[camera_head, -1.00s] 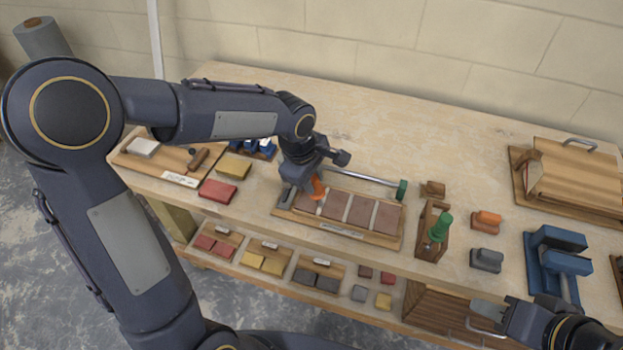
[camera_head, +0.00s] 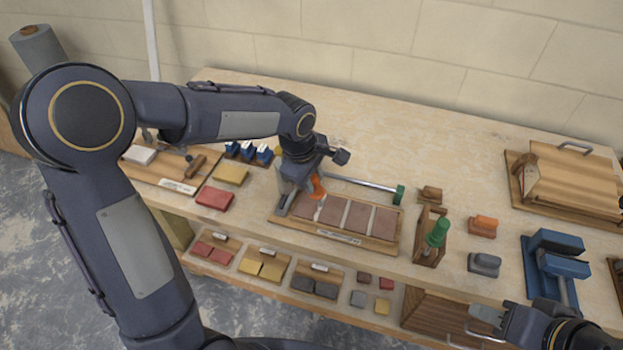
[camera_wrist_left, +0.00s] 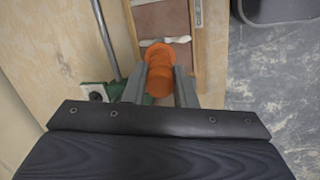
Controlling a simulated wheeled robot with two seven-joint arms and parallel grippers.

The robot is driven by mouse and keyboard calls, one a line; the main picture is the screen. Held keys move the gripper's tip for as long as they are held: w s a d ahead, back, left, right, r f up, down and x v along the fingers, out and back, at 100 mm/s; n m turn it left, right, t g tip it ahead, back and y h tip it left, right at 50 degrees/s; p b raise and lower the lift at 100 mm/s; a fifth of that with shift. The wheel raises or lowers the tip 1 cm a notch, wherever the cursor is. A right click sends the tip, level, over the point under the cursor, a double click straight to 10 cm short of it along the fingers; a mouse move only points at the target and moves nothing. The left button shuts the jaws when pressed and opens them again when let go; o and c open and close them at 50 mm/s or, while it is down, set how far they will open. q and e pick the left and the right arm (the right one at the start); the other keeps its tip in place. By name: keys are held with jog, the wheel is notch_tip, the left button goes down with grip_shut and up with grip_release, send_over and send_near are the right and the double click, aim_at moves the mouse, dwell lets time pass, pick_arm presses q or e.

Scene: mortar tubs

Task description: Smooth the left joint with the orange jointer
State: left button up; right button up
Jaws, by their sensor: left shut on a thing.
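My left gripper (camera_head: 300,190) is shut on the orange jointer (camera_head: 318,187), over the left end of the brick board (camera_head: 372,241). In the left wrist view the jointer's round orange handle (camera_wrist_left: 160,72) sits between the two fingers (camera_wrist_left: 158,88). A row of flat reddish bricks (camera_head: 357,215) lies on the board with pale joints between them. The left joint (camera_head: 320,211) is just below the jointer in the head view. A ragged white mortar strip (camera_wrist_left: 165,41) shows beyond the handle. The jointer's tip is hidden. My right gripper (camera_head: 484,320) is at the lower right, apart from these things.
A metal rod with a green end (camera_head: 399,194) lies behind the board. A green-handled tool (camera_head: 438,233) stands in a wooden holder to the right. Orange (camera_head: 483,226) and grey (camera_head: 485,264) blocks lie beyond.

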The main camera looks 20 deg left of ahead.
pick_arm(q)
jog(key=shift+w, duration=0.5)
jog(key=shift+w+r, duration=0.1)
jog(key=shift+w, duration=0.6)
jog(key=shift+w, duration=0.1)
jog(key=shift+w+d, duration=0.1)
jog(key=shift+w, duration=0.55)
jog(key=shift+s, duration=0.1)
